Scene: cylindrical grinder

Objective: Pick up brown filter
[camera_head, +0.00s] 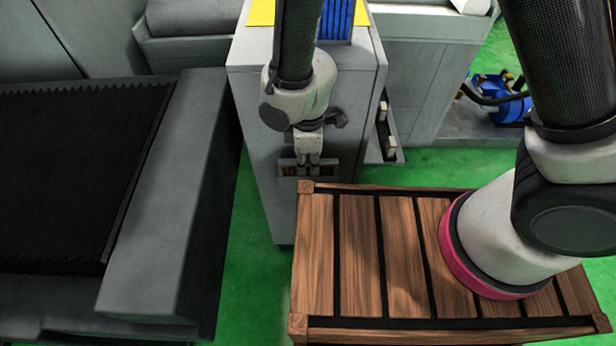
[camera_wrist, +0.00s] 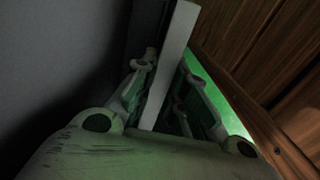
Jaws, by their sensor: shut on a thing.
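The brown filter (camera_head: 287,168) shows in the head view as a small, flat piece with brown patches in a dark frame, low against the front of the grey cabinet. My gripper (camera_head: 308,163) points down at it, with its fingers shut on its middle. In the wrist view my gripper (camera_wrist: 163,80) has its fingers on both sides of a pale, narrow strip (camera_wrist: 172,60), which looks like an edge of the held piece. The fingers hide part of the filter. I cannot tell whether it is clear of the cabinet.
The grey cabinet (camera_head: 255,120) stands behind my gripper, with a blue ribbed part (camera_head: 337,20) on top. A wooden slatted crate (camera_head: 360,250) is close in front, to the right. A grey machine with a black bellows cover (camera_head: 75,170) fills the left. Green floor (camera_head: 245,250) shows between them.

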